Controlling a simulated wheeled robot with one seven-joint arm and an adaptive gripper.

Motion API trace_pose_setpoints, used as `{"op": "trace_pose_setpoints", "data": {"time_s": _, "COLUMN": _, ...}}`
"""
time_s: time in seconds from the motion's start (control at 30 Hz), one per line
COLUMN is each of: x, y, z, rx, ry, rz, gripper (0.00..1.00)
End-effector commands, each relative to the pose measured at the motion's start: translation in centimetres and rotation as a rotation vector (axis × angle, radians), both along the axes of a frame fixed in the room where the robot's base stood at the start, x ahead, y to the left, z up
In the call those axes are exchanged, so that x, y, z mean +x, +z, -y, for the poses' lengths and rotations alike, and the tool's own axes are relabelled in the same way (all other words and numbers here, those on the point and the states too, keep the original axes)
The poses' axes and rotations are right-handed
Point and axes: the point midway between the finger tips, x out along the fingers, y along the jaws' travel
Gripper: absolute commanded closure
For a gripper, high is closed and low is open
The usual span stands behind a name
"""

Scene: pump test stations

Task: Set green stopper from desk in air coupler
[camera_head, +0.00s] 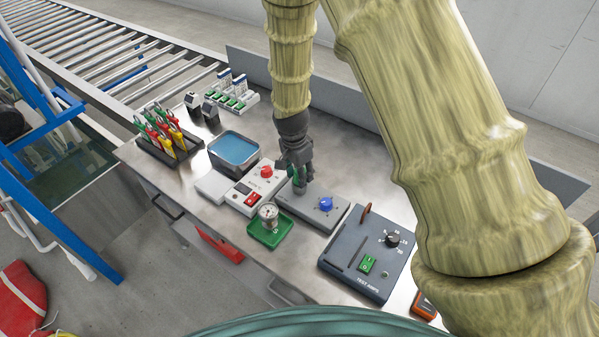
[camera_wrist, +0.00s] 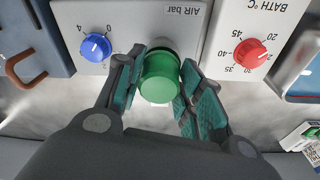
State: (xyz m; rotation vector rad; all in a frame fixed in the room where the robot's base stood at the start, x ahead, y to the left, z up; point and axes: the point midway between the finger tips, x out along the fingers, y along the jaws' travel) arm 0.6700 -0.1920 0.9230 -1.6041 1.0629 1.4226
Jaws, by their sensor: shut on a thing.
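My gripper (camera_wrist: 161,72) is shut on the green stopper (camera_wrist: 160,78), with one finger on each side of it. The stopper is a green cylinder with its round end facing the wrist camera. It lines up with the air coupler (camera_wrist: 163,44), a grey round fitting on the box marked "AIR bar" (camera_wrist: 188,14). The stopper covers part of the coupler, so I cannot tell how deep it sits. In the head view, my gripper (camera_head: 300,178) points down at the far left end of the grey air box (camera_head: 337,217), and the stopper is mostly hidden by the fingers.
The white bath box with a red knob (camera_head: 266,171) stands close on the left. The "TEST AMPS" box (camera_head: 345,277) stands right. Bare desk shows behind.

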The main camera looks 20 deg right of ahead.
Motion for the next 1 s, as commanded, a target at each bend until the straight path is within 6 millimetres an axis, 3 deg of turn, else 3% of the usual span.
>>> {"op": "trace_pose_setpoints", "data": {"time_s": 0.2, "x": 0.1, "y": -0.2, "z": 0.2, "rx": -0.001, "ry": -0.002, "rz": 0.003, "gripper": 0.87}}
{"op": "trace_pose_setpoints", "data": {"time_s": 0.23, "x": 0.1, "y": -0.2, "z": 0.2, "rx": -0.001, "ry": -0.002, "rz": 0.003, "gripper": 0.61}}
{"op": "trace_pose_setpoints", "data": {"time_s": 0.37, "x": 0.1, "y": -0.2, "z": 0.1, "rx": -0.001, "ry": -0.001, "rz": 0.003, "gripper": 0.38}}
{"op": "trace_pose_setpoints", "data": {"time_s": 0.77, "x": 0.1, "y": 0.1, "z": 0.0, "rx": 0.000, "ry": -0.001, "rz": 0.002, "gripper": 0.38}}
{"op": "trace_pose_setpoints", "data": {"time_s": 1.0, "x": 0.0, "y": 2.7, "z": -0.3, "rx": -0.001, "ry": -0.001, "rz": 0.004, "gripper": 0.38}}
